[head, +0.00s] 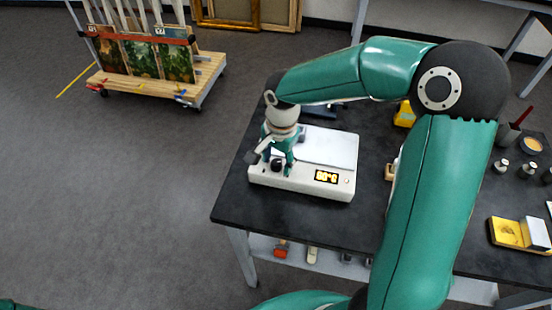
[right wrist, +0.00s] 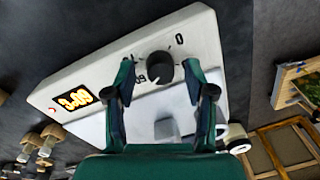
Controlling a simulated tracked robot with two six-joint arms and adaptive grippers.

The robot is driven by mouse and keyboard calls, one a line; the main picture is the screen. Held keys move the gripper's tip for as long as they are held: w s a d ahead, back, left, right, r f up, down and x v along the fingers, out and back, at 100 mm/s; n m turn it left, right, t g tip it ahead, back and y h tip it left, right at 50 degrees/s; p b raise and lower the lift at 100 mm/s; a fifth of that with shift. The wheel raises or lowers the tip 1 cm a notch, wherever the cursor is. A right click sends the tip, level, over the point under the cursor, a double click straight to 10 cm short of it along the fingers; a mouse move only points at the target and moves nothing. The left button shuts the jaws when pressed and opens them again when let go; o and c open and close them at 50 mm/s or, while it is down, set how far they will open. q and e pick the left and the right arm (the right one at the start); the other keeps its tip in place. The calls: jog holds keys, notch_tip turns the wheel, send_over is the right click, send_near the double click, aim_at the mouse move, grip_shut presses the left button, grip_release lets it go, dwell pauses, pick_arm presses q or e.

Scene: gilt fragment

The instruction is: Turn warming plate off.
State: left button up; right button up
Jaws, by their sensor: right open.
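The white warming plate (head: 328,148) sits on the dark table near its left corner. Its orange display (head: 326,176) is lit; it also shows lit in the right wrist view (right wrist: 75,99). The black round knob (head: 277,166) is on the front left of the plate. In the right wrist view, the knob (right wrist: 159,67) lies between my right gripper's spread fingertips (right wrist: 159,72), with a gap on each side. Printed marks stand around it. My right gripper (head: 277,163) points down over the knob and is open. My left gripper is out of view.
A small grey piece (right wrist: 166,129) is by the plate's top surface. A yellow sponge holder (head: 508,233) and small weights (head: 501,166) are on the table's right. A wooden cart (head: 160,82) with paintings stands on the floor behind left.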

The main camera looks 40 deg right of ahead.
jog(key=c, duration=1)
jog(key=shift+a, duration=0.25)
grip_shut()
jog(key=shift+d, duration=0.2)
jog(key=shift+n, duration=0.3)
